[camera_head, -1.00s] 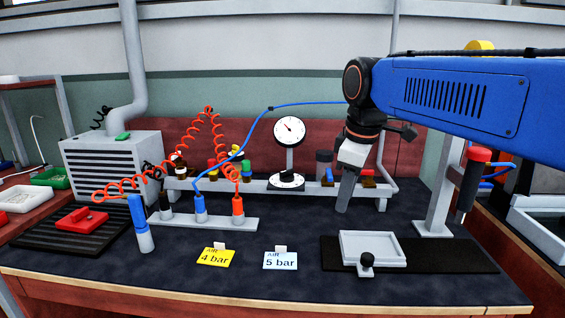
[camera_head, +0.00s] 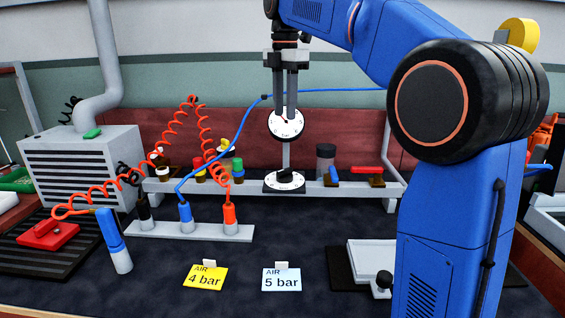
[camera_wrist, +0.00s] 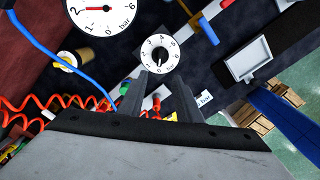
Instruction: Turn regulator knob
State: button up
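The regulator knob (camera_head: 285,180) is a black dial with a white numbered face at the foot of a grey post on the bench. It also shows in the wrist view (camera_wrist: 158,57), with a dark pointer. A round white pressure gauge (camera_head: 287,126) stands on the post above it and is cut off at the top of the wrist view (camera_wrist: 100,12). My gripper (camera_head: 286,110) points down in front of the gauge, above the knob and apart from it. In the wrist view the gripper (camera_wrist: 161,86) has its fingers spread with nothing between them.
A yellow 4 bar card (camera_head: 205,278) and a pale blue 5 bar card (camera_head: 281,279) stand at the front. A rail with several colored connectors (camera_head: 190,231) and coiled red hose (camera_head: 165,135) lies left. A blue hose (camera_head: 225,145) runs past the gauge. A white tray (camera_head: 370,257) is right.

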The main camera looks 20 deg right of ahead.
aim_at(285, 169)
notch_tip(285, 169, down, 17)
jog(key=shift+f, duration=0.1)
dwell(0.6)
grip_shut()
